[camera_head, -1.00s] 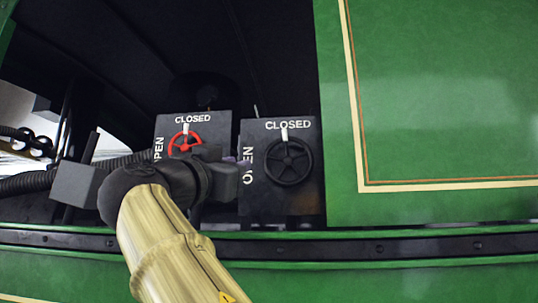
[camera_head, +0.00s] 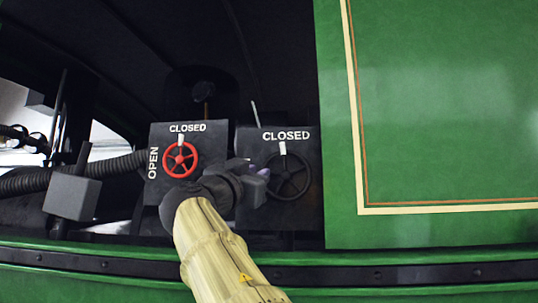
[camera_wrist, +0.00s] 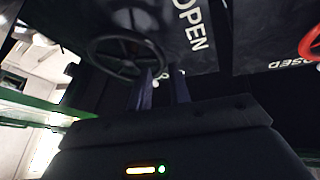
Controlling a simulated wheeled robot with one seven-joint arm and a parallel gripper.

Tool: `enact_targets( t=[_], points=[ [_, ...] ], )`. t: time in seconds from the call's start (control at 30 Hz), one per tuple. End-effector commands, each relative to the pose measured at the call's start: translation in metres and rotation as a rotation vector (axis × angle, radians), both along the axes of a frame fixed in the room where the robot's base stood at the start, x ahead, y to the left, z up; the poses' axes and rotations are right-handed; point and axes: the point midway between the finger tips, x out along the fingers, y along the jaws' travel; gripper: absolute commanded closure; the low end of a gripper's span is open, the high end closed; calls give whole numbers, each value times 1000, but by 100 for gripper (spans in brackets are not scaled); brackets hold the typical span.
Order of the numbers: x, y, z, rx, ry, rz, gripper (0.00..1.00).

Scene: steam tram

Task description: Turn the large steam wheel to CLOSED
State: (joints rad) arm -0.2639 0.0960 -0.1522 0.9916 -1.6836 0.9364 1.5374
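The large black wheel (camera_head: 288,177) is mounted on a dark panel (camera_head: 304,214). The white pointer (camera_head: 283,148) above it points up at the word CLOSED (camera_head: 286,135). My gripper (camera_head: 262,180) is at the left side of this wheel and its body hides part of the panel. In the wrist view the black wheel (camera_wrist: 124,56) is just beyond the fingers, and the gripper's two fingers (camera_wrist: 163,86) stand apart with a gap between them. The left finger overlaps the wheel's rim in that view. I cannot tell whether it touches.
A smaller red wheel (camera_head: 180,160) on the left panel also has its white pointer up at CLOSED. A grey block (camera_head: 71,196) and a ribbed hose (camera_head: 117,165) are farther left. A green wall panel (camera_head: 440,110) stands to the right, and a green ledge runs below.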

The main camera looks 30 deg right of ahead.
Motion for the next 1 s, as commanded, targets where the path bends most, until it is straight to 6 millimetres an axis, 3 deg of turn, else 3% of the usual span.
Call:
enact_targets(
  t=[0.53, 0.93, 1.0],
  points=[
    [37, -49, 27, 0, 1, -2, 81],
    [41, -54, 26, 0, 0, 0, 81],
    [41, -54, 26, 0, 0, 0, 90]
  ],
)
